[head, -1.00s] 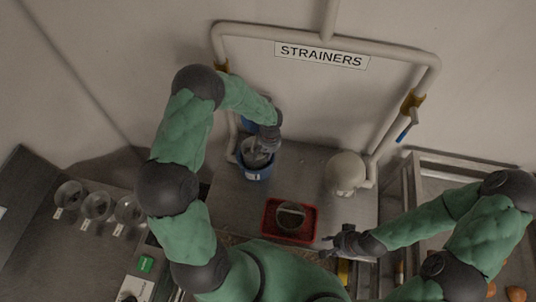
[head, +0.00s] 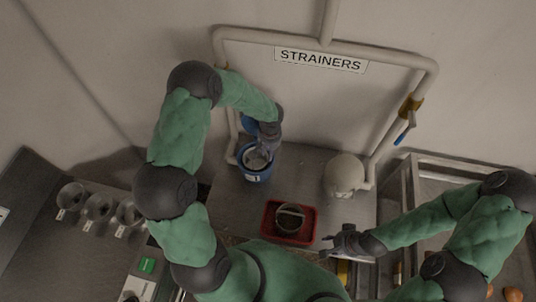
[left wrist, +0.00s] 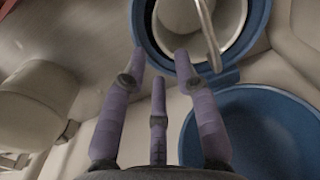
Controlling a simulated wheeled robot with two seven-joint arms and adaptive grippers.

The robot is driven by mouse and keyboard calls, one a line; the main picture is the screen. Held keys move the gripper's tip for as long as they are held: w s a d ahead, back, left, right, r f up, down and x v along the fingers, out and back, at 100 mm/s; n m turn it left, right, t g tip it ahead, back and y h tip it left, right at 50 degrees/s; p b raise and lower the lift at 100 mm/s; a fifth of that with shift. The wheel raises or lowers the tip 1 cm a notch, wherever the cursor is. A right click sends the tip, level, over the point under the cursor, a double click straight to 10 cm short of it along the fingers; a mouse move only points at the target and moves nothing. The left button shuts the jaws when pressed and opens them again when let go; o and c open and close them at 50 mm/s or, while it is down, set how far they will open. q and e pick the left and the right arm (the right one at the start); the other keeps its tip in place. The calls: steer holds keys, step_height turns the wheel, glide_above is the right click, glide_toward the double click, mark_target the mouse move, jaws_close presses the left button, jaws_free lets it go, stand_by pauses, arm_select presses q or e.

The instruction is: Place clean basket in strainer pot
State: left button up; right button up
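The strainer pot (head: 254,178) is blue with a white label and stands on the grey counter; its blue rim also shows in the left wrist view (left wrist: 150,45). A pale basket (head: 257,158) sits inside it, and its curved handle (left wrist: 208,38) shows in the left wrist view. A round blue lid-like part (left wrist: 255,135) lies beside the rim. My left gripper (head: 265,150) is above the pot; in the left wrist view its fingers (left wrist: 160,65) are apart with nothing between them. My right gripper (head: 331,246) is open and empty near the counter's front.
A red tray (head: 264,226) holds a darker basket (head: 289,219) with a handle. A cream rounded vessel (head: 344,174) stands right of the pot. A pipe frame with a STRAINERS sign (head: 321,60) is behind. Several small labelled bowls (head: 97,207) are at the left.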

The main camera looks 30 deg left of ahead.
steer(key=shift+f+b, duration=0.55)
steer(key=shift+f, duration=0.15)
arm_select(q)
step_height(320, 180, up, 10)
steer(key=shift+d+f, duration=0.15)
steer(key=shift+f, duration=0.05)
stand_by(0.5)
